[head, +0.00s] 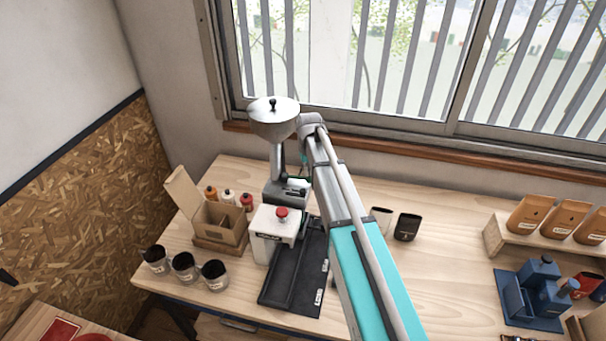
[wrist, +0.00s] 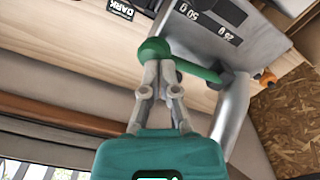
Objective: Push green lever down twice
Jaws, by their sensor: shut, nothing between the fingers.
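The green lever (wrist: 200,70) shows in the wrist view. It has a round green knob (wrist: 153,50) at its left end and runs right to the grey post of the machine. My gripper (wrist: 157,68) is shut and empty, with its fingertips right at the knob; they look to be touching or nearly touching it. In the head view the machine has a metal hopper (head: 273,117) on top and a white body with a red button (head: 282,213). There my arm hides the gripper and most of the lever.
A black tray (head: 290,297) lies beside the machine. A black container (head: 407,227) stands right of my arm. A blue holder (head: 530,295) and pouches (head: 563,219) are farther right.

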